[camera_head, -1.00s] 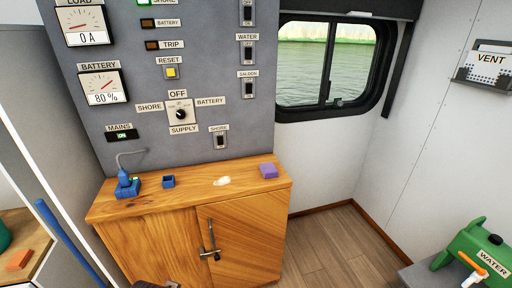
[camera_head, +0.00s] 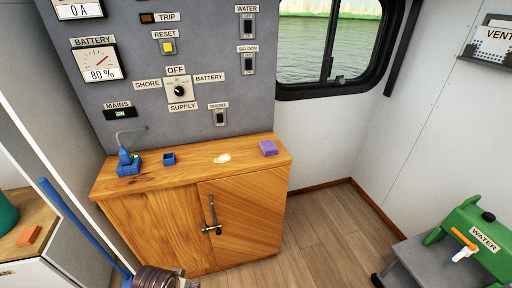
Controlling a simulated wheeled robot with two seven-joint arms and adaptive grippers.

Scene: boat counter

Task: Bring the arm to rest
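Neither of my grippers' fingers can be made out in the head view. A dark ribbed rounded part with a pale piece beside it shows at the bottom edge, left of centre; I cannot tell whether it belongs to one of my arms. The wooden counter (camera_head: 195,178) stands against the grey switch panel (camera_head: 150,95). On it are a blue plug in a blue block (camera_head: 128,165) with a grey cable, a small open blue box (camera_head: 169,159), a white lump (camera_head: 222,158) and a purple block (camera_head: 268,148). The rotary supply switch (camera_head: 179,90) is on the panel.
A green water container (camera_head: 470,228) with an orange-and-white tap stands on a grey stand at the right. A blue pole (camera_head: 80,222) leans at the left, near an orange block (camera_head: 28,236) on a side shelf. The wooden floor (camera_head: 315,230) right of the cabinet is clear.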

